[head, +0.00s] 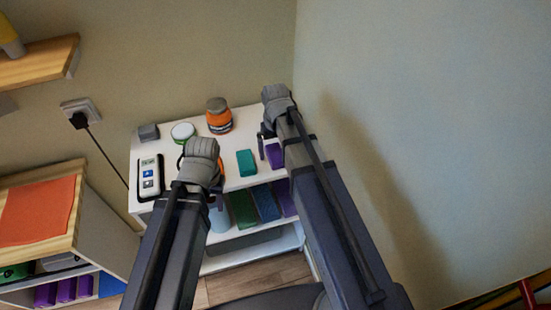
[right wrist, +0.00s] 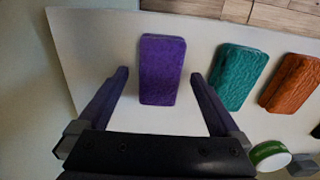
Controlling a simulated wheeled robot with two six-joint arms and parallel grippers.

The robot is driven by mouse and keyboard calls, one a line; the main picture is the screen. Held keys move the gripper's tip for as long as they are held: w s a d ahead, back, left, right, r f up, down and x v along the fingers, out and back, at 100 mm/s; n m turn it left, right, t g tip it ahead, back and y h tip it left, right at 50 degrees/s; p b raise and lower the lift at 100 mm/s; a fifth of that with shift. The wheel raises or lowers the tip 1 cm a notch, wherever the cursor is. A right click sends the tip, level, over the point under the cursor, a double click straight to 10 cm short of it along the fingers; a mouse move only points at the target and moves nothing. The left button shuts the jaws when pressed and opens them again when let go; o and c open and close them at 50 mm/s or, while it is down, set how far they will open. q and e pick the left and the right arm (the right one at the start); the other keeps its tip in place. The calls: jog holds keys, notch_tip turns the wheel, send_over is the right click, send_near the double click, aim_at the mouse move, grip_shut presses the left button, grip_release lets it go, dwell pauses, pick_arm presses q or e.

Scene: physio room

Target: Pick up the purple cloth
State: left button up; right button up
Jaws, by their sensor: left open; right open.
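The purple cloth (head: 274,156) is a folded block lying on the white shelf top near its right end, partly hidden by my right arm in the head view. In the right wrist view the purple cloth (right wrist: 162,70) lies between and just beyond the fingertips. My right gripper (right wrist: 159,76) is open and empty, with a finger on either side of the cloth's near part and a gap on both sides. In the head view my right gripper (head: 264,140) is over the right end of the shelf. My left gripper (head: 203,182) is open above the shelf's front left part, its fingers mostly hidden.
A teal cloth (right wrist: 240,77) and an orange cloth (right wrist: 291,84) lie beside the purple one. An orange jar (head: 219,116), a round green-and-white tin (head: 183,131), a grey block (head: 148,132) and a white device (head: 150,176) share the white shelf top (head: 240,183). A wall stands close on the right.

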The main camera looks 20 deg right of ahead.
aim_at(276, 152)
jog(key=shift+c, duration=0.2)
jog(key=c, duration=1.4)
jog(key=shift+o, duration=0.2)
jog(key=shift+r, duration=0.15)
notch_tip(276, 152, up, 10)
jog(key=p, duration=1)
